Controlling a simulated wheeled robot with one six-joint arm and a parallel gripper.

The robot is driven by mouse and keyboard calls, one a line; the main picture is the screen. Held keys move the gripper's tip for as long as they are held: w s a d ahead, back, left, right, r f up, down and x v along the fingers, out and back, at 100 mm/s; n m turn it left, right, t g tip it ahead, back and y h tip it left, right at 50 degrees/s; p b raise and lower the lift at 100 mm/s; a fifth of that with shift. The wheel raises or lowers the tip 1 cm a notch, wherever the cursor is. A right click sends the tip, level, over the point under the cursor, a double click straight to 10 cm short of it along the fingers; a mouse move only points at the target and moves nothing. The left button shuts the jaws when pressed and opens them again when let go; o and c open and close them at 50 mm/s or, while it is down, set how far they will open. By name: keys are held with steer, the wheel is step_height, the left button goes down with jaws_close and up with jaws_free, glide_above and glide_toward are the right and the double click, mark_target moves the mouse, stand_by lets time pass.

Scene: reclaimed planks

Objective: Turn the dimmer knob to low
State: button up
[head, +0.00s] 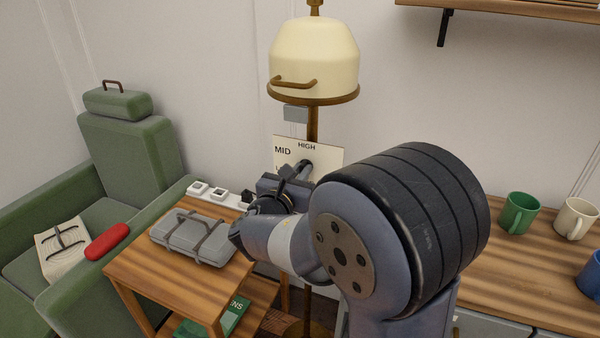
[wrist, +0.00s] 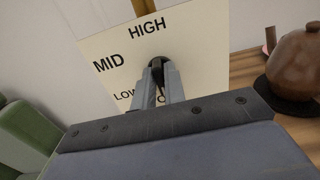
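The dimmer plate (head: 330,155) is a cream panel on the lamp's pole, marked HIGH at the top and MID at upper left. In the wrist view the plate (wrist: 190,45) also shows LOW, partly covered, at lower left. The dark dimmer knob (wrist: 156,64) is at the plate's middle, between my two fingertips. My gripper (wrist: 160,78) is closed around the knob, one grey finger on each side. In the head view my arm hides most of my gripper and the plate's lower part. I cannot tell which mark the knob points to.
A lamp with a cream shade (head: 314,52) stands above the plate. A grey strapped case (head: 195,236) and a white socket strip (head: 218,193) lie on the wooden side table (head: 150,275). A green armchair (head: 135,155) is left. Mugs, including a green one (head: 518,213), stand right.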

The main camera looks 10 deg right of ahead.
jaws_close()
steer(key=shift+f+b, duration=0.15)
steer(key=shift+b, duration=0.25)
steer(key=m+b, duration=1.1)
steer(key=b, duration=0.3)
steer(key=shift+s+d+f, duration=0.1)
steer(key=shift+m+b, duration=0.3)
steer(key=shift+m, duration=0.2)
steer(key=shift+o, duration=2.3)
jaws_free()
